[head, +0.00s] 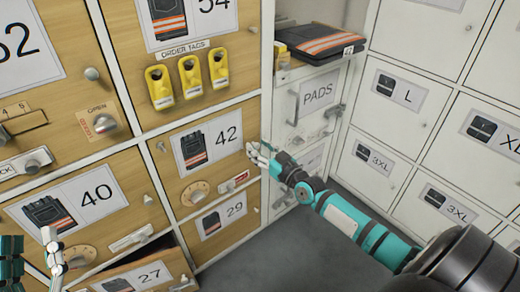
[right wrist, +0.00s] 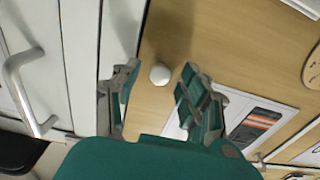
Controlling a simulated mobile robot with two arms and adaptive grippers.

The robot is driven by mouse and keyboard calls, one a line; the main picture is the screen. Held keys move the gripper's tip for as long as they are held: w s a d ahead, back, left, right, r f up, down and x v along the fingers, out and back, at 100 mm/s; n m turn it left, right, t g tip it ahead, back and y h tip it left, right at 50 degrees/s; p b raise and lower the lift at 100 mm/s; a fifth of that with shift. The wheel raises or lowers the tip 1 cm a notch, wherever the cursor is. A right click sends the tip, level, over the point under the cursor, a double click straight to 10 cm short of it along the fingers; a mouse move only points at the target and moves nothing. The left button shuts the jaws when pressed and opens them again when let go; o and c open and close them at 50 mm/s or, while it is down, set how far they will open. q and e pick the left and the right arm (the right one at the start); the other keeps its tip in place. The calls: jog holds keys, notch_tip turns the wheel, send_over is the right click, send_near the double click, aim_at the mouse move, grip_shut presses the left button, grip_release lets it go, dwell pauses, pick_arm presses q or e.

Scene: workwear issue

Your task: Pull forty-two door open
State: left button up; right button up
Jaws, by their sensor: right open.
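The forty-two door (head: 172,172) is a wooden locker door with a white label reading 42. It looks flush with its frame. Its round pale knob (right wrist: 160,75) shows in the right wrist view, between and beyond the fingers. My right gripper (head: 262,153) is open at the door's right edge and hides the knob in the head view. In the right wrist view the gripper (right wrist: 155,95) has a finger on each side of the knob, with no clear contact. My left gripper (head: 48,246) is partly in view at the lower left, away from this door; its opening is unclear.
A dial (head: 195,193) and a red-marked slider (head: 233,182) sit below the 42 label. Yellow order tags (head: 190,77) hang above. The 27 compartment (head: 150,274) stands ajar at the bottom. White lockers (head: 400,100) are at right; grey floor (head: 290,235) is clear.

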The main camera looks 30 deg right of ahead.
grip_shut()
dwell(0.5)
